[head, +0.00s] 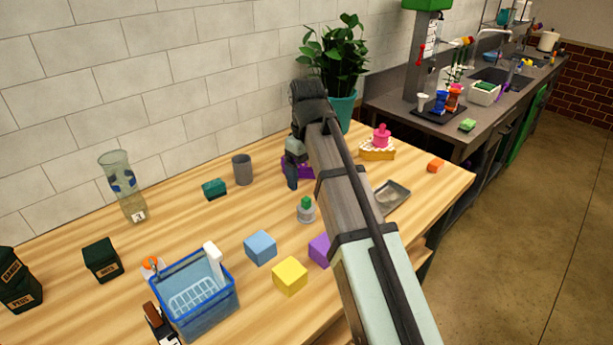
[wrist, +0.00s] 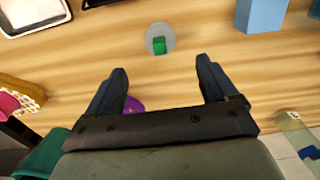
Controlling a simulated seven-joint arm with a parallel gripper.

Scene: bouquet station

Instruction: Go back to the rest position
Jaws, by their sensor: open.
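My gripper (wrist: 162,88) is open and empty in the wrist view, its two dark fingers spread wide above the wooden table. In the head view my gripper (head: 291,172) hangs over the back middle of the table, partly hidden by its own wrist. A purple thing (head: 298,168) lies behind and below it; a bit of purple (wrist: 134,105) also shows beside the left finger in the wrist view. A small grey round holder with a green top (head: 306,209) stands in front of my gripper, apart from it.
A blue basket (head: 195,295), blue cube (head: 260,247), yellow cube (head: 290,276) and purple cube (head: 320,250) stand in front. A glass vase (head: 123,187), grey cup (head: 242,169) and green block (head: 214,188) stand left. A potted plant (head: 338,60), cake (head: 378,145) and metal tray (head: 392,197) lie around my arm.

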